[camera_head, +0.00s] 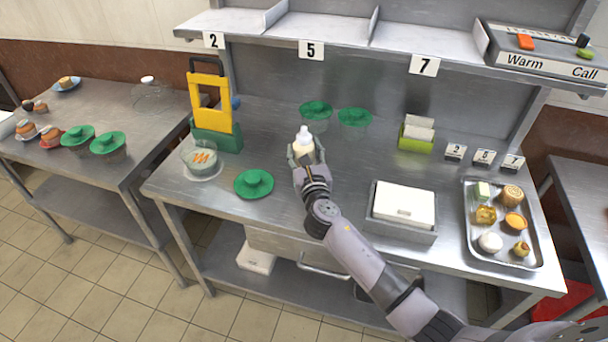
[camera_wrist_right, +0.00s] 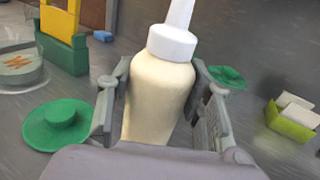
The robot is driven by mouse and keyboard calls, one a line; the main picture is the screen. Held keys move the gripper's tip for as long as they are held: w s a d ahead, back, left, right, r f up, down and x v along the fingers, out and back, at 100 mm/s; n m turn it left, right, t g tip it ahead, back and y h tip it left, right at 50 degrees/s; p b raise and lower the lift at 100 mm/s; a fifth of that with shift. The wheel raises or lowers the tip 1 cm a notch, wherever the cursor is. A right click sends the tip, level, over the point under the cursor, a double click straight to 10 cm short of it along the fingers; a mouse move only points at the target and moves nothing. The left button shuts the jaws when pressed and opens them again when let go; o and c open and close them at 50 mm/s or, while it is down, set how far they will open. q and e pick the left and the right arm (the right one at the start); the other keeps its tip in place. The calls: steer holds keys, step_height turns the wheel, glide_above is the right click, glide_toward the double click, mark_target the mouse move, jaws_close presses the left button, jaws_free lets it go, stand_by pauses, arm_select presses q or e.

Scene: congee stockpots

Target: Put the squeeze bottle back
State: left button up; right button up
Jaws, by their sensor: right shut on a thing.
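The squeeze bottle (camera_head: 304,142) has a cream body and a white cap with a nozzle. It stands upright between the fingers of my right gripper (camera_head: 306,156), above the middle of the steel table (camera_head: 330,200). In the right wrist view the bottle (camera_wrist_right: 160,88) fills the centre, and the fingers of my right gripper (camera_wrist_right: 155,100) press on both its sides. I cannot tell whether its base touches the table; the gripper hides it. My left gripper is not in view.
A green lid (camera_head: 254,184) and a glass bowl with orange strips (camera_head: 202,158) lie left of the bottle. A yellow and green stand (camera_head: 212,110) is behind them. Two green-lidded bowls (camera_head: 315,112) are behind the bottle. A white-topped box (camera_head: 403,204) and pastry tray (camera_head: 467,240) are at right.

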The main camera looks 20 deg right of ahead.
step_height(320, 180, down, 2)
steer(key=shift+f, duration=0.1)
step_height(320, 180, down, 4)
steer(key=b, duration=0.2)
steer(key=shift+f+b, duration=0.25)
steer(key=shift+b, duration=0.05)
steer(key=o, duration=0.3)
steer(key=shift+f, duration=0.1)
steer(key=o, duration=0.5)
steer(key=shift+s, duration=0.1)
steer(key=s, duration=0.4)
steer(key=s+a, duration=0.1)
steer(key=s, duration=0.6)
steer(key=shift+s+a, duration=0.25)
steer(key=shift+s, duration=0.15)
